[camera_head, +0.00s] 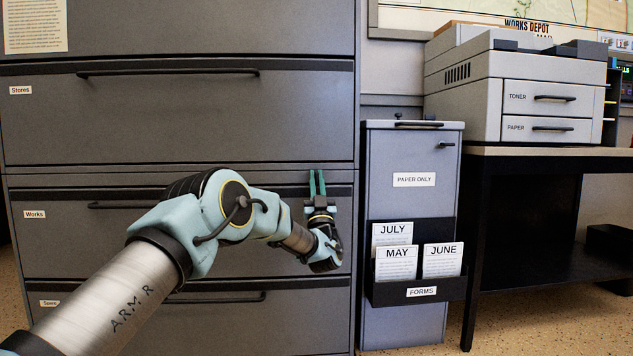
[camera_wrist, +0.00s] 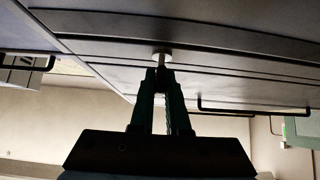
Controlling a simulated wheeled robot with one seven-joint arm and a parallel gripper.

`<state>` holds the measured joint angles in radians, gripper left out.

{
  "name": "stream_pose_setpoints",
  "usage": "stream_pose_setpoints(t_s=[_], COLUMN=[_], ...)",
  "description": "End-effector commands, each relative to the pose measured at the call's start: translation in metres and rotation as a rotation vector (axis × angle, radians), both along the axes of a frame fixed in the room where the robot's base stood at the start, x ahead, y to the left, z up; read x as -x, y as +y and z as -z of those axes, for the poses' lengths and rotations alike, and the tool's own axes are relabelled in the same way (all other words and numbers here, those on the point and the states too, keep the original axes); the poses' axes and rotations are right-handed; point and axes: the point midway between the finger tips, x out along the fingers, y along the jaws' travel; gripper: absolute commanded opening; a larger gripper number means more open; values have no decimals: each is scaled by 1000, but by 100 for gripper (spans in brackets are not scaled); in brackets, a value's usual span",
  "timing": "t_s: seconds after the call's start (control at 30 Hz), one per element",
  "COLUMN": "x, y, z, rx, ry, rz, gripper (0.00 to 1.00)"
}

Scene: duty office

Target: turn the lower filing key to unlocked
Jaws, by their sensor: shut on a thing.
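The grey filing cabinet (camera_head: 180,130) fills the left of the head view. My gripper (camera_head: 317,174) reaches up along its right side, by the dark strip above the Works drawer. In the wrist view, my gripper (camera_wrist: 160,72) is shut on a small pale metal key (camera_wrist: 162,56) at the cabinet front. The key's far end meets the cabinet face. My fingers cover part of it, and I cannot tell which way it is turned. The key is too small or hidden to make out in the head view.
Drawer handles (camera_head: 168,72) stick out from the cabinet front. A grey paper bin (camera_head: 412,160) with a black forms holder (camera_head: 380,292) stands close on the right. A printer (camera_head: 520,80) sits on a dark table (camera_head: 545,152) beyond it.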

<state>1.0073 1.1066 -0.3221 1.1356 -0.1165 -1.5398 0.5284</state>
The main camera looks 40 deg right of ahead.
Motion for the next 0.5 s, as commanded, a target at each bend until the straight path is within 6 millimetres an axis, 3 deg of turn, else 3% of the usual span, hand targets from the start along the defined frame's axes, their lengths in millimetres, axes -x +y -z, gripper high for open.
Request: stream_pose_setpoints(t_s=[0.2,0.23,0.5], x=[-1,-1,0], y=[0,0,0], z=[1,1,1], rx=[-1,-1,-1], ry=[2,2,1], rz=[-1,-1,0], gripper=[0,16,44])
